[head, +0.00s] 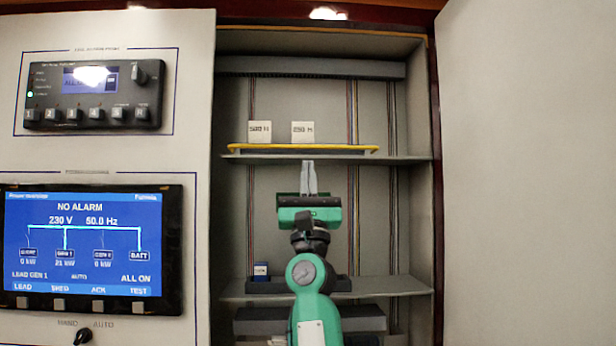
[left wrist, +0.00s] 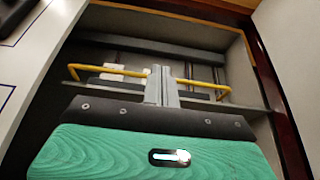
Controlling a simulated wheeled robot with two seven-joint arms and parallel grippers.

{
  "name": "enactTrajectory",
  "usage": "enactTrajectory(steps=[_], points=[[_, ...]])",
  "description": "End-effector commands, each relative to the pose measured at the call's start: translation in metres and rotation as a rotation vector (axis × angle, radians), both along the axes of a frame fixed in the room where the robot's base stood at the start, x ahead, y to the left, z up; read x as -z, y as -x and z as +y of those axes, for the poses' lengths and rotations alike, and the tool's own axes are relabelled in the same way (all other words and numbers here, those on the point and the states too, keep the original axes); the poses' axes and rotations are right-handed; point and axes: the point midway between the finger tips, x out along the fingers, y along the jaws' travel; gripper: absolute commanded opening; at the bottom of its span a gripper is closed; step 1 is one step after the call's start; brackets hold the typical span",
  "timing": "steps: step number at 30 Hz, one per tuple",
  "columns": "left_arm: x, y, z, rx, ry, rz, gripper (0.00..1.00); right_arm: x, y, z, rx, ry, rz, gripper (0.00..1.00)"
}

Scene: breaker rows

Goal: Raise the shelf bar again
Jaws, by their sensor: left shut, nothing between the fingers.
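The yellow shelf bar (head: 340,149) runs level across the front of the upper shelf (head: 405,160), close above its edge. In the left wrist view the bar (left wrist: 121,65) shows bent ends at left and right. My left gripper (head: 308,166) is shut and empty, fingers pointing up, in front of the upper shelf. Its fingertips (left wrist: 161,74) overlap the middle of the bar in the left wrist view. I cannot tell whether they touch it. My right gripper is not in view.
Two white labelled blocks (head: 259,132) (head: 303,132) stand behind the bar. Control panels (head: 92,250) flank the left side; an open door (head: 530,170) stands at right.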

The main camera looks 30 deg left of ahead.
Motion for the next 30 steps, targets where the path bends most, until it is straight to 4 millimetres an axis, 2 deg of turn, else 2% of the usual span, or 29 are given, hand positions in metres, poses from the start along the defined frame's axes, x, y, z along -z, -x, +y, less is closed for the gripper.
enactTrajectory(steps=[12, 13, 17, 18, 20, 23, 26, 30], points=[[0.003, 0.003, -0.001, -0.001, 0.001, 0.001, 0.00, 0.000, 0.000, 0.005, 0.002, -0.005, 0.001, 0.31], [0.003, 0.003, -0.001, -0.001, 0.001, 0.001, 0.00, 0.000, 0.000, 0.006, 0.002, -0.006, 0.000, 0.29], [0.009, 0.001, -0.003, -0.018, -0.021, 0.015, 0.00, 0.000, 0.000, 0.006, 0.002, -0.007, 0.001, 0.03], [0.016, -0.001, -0.005, -0.034, -0.042, 0.031, 0.00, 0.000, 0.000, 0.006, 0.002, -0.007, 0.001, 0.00], [0.031, -0.006, -0.011, -0.068, -0.093, 0.063, 0.00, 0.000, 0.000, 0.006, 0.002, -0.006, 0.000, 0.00], [0.071, -0.016, -0.023, -0.157, -0.228, 0.148, 0.00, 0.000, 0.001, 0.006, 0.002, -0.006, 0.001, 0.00], [0.124, -0.026, -0.042, -0.261, -0.411, 0.254, 0.00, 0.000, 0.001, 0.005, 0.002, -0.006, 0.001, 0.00], [0.207, -0.035, -0.067, -0.388, -0.692, 0.401, 0.00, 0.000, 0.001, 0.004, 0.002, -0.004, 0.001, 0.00]])
